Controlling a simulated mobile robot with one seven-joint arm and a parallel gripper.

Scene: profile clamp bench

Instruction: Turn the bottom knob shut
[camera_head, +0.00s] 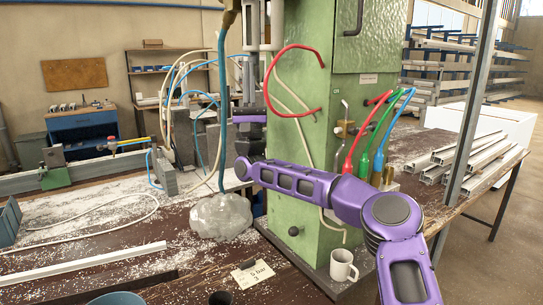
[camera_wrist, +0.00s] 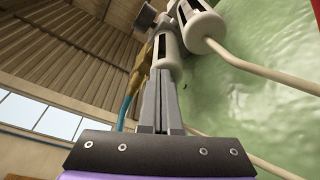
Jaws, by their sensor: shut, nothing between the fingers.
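My gripper (camera_head: 246,66) points upward beside the left side of the green machine column (camera_head: 310,130). In the wrist view my gripper (camera_wrist: 162,72) has its two grey fingers together with nothing between them. Their tips are close to a white cylinder (camera_wrist: 168,58), with a second white cylinder (camera_wrist: 203,28) beyond. A dark round knob-like part (camera_wrist: 147,18) shows above the tips, near a brass-coloured fitting. A small dark round knob (camera_head: 293,231) sits low on the column's front. I cannot tell which of these is the bottom knob.
Red, green and blue hoses (camera_head: 377,130) hang at the column's right. A blue hose (camera_head: 222,100) drops to a clear bag-like lump (camera_head: 221,216) left of it. A white mug (camera_head: 343,265) stands at the column's foot. Metal profiles (camera_head: 465,158) lie on the right.

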